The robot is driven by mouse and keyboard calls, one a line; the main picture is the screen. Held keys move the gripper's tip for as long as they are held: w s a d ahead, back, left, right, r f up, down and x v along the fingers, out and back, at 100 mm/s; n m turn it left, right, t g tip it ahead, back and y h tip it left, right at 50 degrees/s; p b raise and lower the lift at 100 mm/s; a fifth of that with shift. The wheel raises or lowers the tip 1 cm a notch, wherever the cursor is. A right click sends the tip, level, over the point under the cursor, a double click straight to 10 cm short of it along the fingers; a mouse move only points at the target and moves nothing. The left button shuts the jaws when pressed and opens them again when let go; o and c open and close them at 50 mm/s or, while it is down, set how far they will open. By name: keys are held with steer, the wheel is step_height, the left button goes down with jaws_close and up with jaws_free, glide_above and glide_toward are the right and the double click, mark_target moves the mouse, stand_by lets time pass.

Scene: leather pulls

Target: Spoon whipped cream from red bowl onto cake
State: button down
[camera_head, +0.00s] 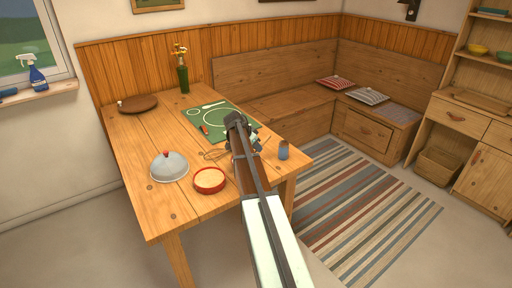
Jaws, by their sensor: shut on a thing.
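A red bowl (209,189) with pale cream-coloured contents stands near the front edge of the wooden table (150,213). My gripper (257,148) is over the right part of the table, beyond the bowl and to its right, mostly hidden by my own arm. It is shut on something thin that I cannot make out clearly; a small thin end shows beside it. I cannot pick out a cake for certain. A grey dome with a red knob (169,168) stands left of the bowl, and anything under it is hidden.
A green placemat (203,129) with a plate outline lies beyond the arm. A blue-grey cup (283,151) stands near the right table edge. The left middle of the table is clear.

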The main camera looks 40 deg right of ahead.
steer(key=shift+d, duration=0.45)
steer(key=shift+a, duration=0.15)
steer(key=shift+a, duration=0.3)
steer(key=shift+r, duration=0.15)
steer(key=shift+r, duration=2.8)
